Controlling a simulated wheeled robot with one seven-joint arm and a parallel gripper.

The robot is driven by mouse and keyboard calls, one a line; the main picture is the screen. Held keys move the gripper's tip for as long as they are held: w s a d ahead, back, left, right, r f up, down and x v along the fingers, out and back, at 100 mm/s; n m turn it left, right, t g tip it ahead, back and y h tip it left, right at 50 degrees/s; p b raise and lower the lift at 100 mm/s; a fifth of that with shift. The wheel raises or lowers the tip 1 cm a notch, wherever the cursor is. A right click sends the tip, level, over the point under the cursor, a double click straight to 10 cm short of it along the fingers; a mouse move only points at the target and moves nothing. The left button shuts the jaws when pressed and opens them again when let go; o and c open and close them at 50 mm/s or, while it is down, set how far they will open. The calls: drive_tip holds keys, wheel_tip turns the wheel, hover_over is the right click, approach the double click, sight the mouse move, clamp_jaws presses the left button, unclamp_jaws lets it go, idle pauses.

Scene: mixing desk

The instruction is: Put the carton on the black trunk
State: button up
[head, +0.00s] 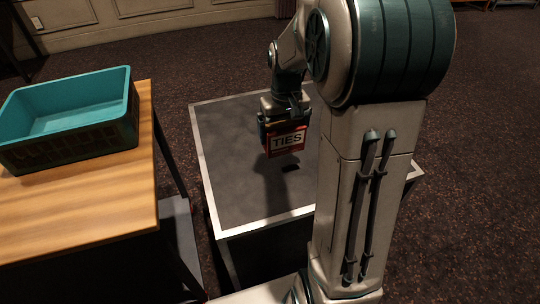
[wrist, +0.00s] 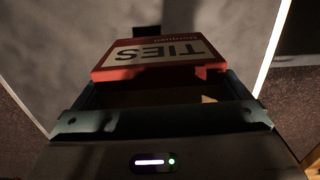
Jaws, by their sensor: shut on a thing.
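The carton (head: 285,142) is a small red box with a white label reading "TIES". My gripper (head: 283,123) is shut on it and holds it over the black trunk (head: 233,185). The trunk has a dark flat top with a pale metal edge. In the wrist view the carton (wrist: 163,55) sits between the fingers, with its label upside down. The trunk top (wrist: 60,40) shows beyond it. A shadow lies on the trunk below the carton, which looks a little above the surface. Part of the trunk is hidden behind my arm.
A wooden desk (head: 90,215) stands on the left with a teal crate (head: 70,140) on it. A gap separates the desk from the trunk. A small dark item or mark (head: 291,168) shows on the trunk top near the carton. Most of the visible trunk top is bare.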

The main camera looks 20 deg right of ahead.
drive_tip(key=shift+s+a+f+b, duration=0.4)
drive_tip(key=shift+s+a+f, duration=0.2)
drive_tip(key=shift+a+f, duration=0.75)
drive_tip(key=shift+s+a+f+b, duration=0.35)
drive_tip(key=shift+s+a+f, duration=0.25)
drive_tip(key=shift+a+f, duration=0.7)
drive_tip(key=shift+s+a+f+b, duration=0.5)
drive_tip(key=shift+a+f, duration=0.4)
drive_tip(key=shift+f, duration=0.85)
drive_tip(key=shift+s, duration=0.1)
drive_tip(key=shift+f, duration=0.2)
drive_tip(key=o, duration=0.7)
wheel_tip(320, 180, up, 12)
drive_tip(key=p, duration=0.3)
drive_tip(key=shift+t, duration=0.9)
drive_tip(key=shift+s+d+r, duration=0.1)
drive_tip(key=shift+s+r, duration=0.05)
drive_tip(key=shift+s, duration=3.35)
drive_tip(key=shift+s+d+r, duration=0.1)
drive_tip(key=shift+s+r, duration=0.05)
drive_tip(key=shift+s, duration=3.35)
